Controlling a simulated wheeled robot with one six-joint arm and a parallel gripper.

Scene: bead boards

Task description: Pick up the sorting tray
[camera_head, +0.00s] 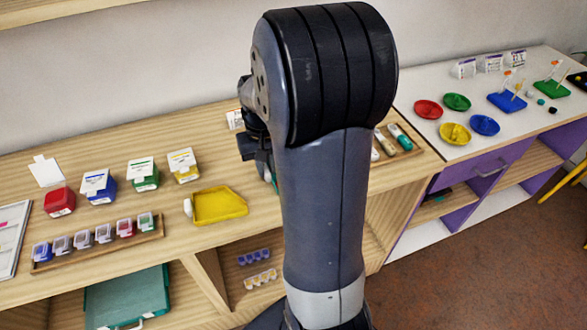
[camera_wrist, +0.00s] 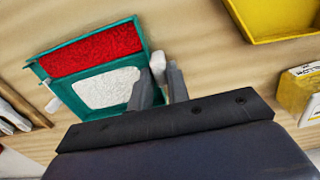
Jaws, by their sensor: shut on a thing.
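The sorting tray is a teal tray (camera_wrist: 88,42) with one section of red beads and one of white beads in the wrist view. It has a white knob (camera_wrist: 157,66) on its right side and another on its left (camera_wrist: 53,104). My gripper (camera_wrist: 161,72) has its fingers closed around the right knob. Whether the tray rests on the wooden top or is just above it, I cannot tell. In the head view my arm hides nearly all of the tray; a teal sliver (camera_head: 270,178) shows beside it.
A yellow tray (camera_head: 218,206) with a white knob lies left of my arm. Red, blue, green and yellow boxes (camera_head: 184,167) stand behind, and a wooden rack of small boxes (camera_head: 100,250) is at left. Pens (camera_head: 399,137) lie at right. Colored dishes (camera_head: 456,134) stand on the white counter.

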